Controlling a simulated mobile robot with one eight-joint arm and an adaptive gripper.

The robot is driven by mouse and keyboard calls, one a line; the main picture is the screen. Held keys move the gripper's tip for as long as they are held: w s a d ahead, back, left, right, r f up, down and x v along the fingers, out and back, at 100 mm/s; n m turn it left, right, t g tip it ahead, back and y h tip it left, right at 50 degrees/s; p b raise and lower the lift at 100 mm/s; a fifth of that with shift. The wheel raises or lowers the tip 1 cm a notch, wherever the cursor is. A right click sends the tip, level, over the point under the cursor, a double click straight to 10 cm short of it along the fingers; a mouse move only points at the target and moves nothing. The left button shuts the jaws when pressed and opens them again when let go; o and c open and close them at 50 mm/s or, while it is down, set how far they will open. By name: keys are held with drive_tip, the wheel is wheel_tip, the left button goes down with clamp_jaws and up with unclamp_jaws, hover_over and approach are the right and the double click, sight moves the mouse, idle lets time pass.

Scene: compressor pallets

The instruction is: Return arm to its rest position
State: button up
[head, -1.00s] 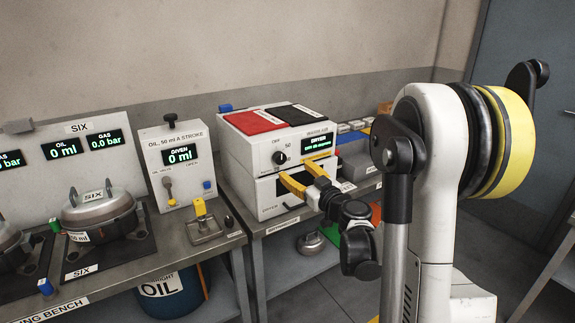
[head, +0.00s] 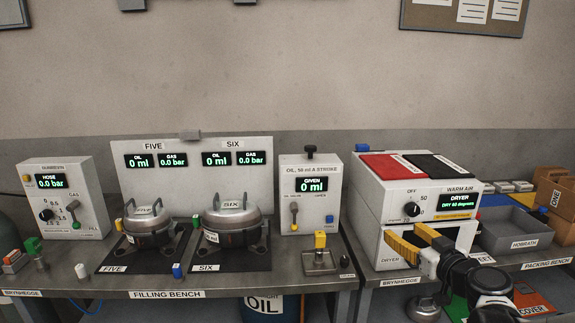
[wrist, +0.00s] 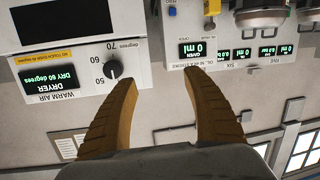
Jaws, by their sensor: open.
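My gripper (head: 420,243) has yellow fingers and a dark wrist, and it is in front of the white dryer box (head: 365,209) in the head view. Its fingers stand apart with nothing between them, as the wrist view (wrist: 165,85) also shows. The wrist view is upside down, with the warm air dryer (wrist: 80,50) at the left and the oil unit (wrist: 205,25) beyond the right finger. The dryer display reads "DRY 60 degrees". I cannot tell whether the fingers touch the dryer. Much of my arm is outside the head view.
Compressors five (head: 148,226) and six (head: 231,216) stand on the filling bench (head: 110,287). The oil unit (head: 310,212) stands right of them, with a yellow-topped fixture (head: 320,258) in front. A grey bin (head: 515,232) and cardboard boxes (head: 560,205) are at the right.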

drive_tip(key=s+a+f+g, duration=0.2)
drive_tip(key=s+a+g, duration=0.4)
drive_tip(key=s+a, duration=0.75)
drive_tip(key=s+f+m+g+h, duration=0.2)
drive_tip(key=s+f, duration=0.1)
drive_tip(key=s, duration=0.9)
drive_tip(key=shift+s+d+f+m+g+h, duration=0.2)
drive_tip(key=shift+d+m+g+h, duration=0.1)
drive_tip(key=shift+m+g, duration=0.1)
